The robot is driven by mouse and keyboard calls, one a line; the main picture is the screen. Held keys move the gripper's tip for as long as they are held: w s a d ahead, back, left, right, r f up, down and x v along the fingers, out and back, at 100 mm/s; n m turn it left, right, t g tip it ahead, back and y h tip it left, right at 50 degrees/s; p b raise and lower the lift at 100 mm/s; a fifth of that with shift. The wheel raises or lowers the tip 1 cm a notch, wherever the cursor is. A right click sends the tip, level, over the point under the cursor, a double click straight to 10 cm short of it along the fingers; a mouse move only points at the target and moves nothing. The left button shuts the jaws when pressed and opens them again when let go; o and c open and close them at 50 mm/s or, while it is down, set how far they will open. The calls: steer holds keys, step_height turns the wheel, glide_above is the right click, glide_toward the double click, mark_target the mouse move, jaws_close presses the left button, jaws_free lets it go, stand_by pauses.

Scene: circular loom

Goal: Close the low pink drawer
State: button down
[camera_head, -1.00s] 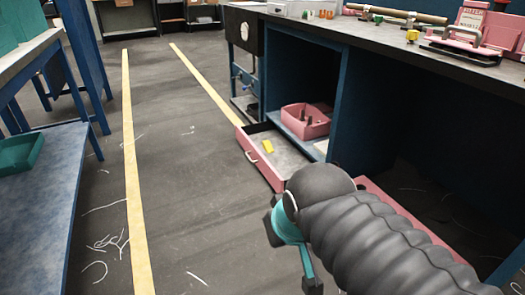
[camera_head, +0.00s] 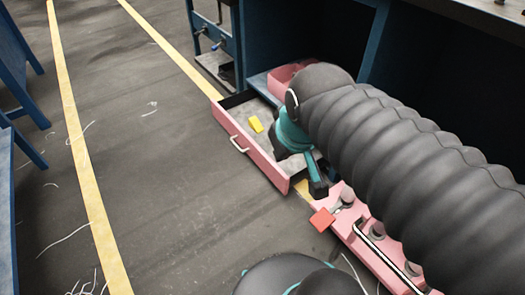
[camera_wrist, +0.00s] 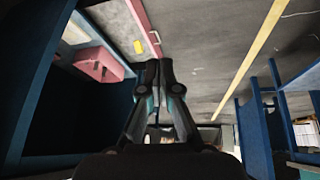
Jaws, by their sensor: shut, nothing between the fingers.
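The low pink drawer (camera_head: 256,158) is pulled out from under the blue bench, with a pale handle on its pink front. A yellow block (camera_head: 256,124) lies inside it. My arm covers the drawer's right part in the head view. In the wrist view, the drawer's pink front (camera_wrist: 143,22) shows at the top, beyond the fingertips, with the yellow block (camera_wrist: 138,47) behind it. My gripper (camera_wrist: 158,66) is shut and empty. It appears apart from the drawer; the exact gap is hard to tell.
A pink bin (camera_head: 284,76) sits on the blue shelf behind the drawer; it also shows in the wrist view (camera_wrist: 98,62). A pink unit with a red knob and a long handle (camera_head: 372,245) lies at the lower right. Open floor (camera_head: 165,190) lies left of the drawer.

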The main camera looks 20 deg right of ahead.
steer(key=w+d+f+n+g+b, duration=0.1)
steer(key=w+f+n, duration=0.3)
steer(key=w, duration=0.4)
steer(key=w+f+n+g+h+b, duration=0.1)
steer(key=w+f+n, duration=0.25)
steer(key=w, duration=0.45)
steer(key=w+d+f+n+g+b, duration=0.1)
steer(key=w+f+n, duration=0.2)
steer(key=w+f, duration=0.35)
steer(key=w+f+n+g+h+b, duration=0.1)
steer(key=w+f+n, duration=0.5)
steer(key=f, duration=0.7)
steer(key=w+f+n+g+b, duration=0.1)
steer(key=w+f+n, duration=0.3)
steer(key=w+f, duration=0.7)
steer(key=d+f+b, duration=0.1)
steer(key=d+f, duration=0.5)
steer(key=f, duration=0.5)
steer(key=shift+s, duration=0.1)
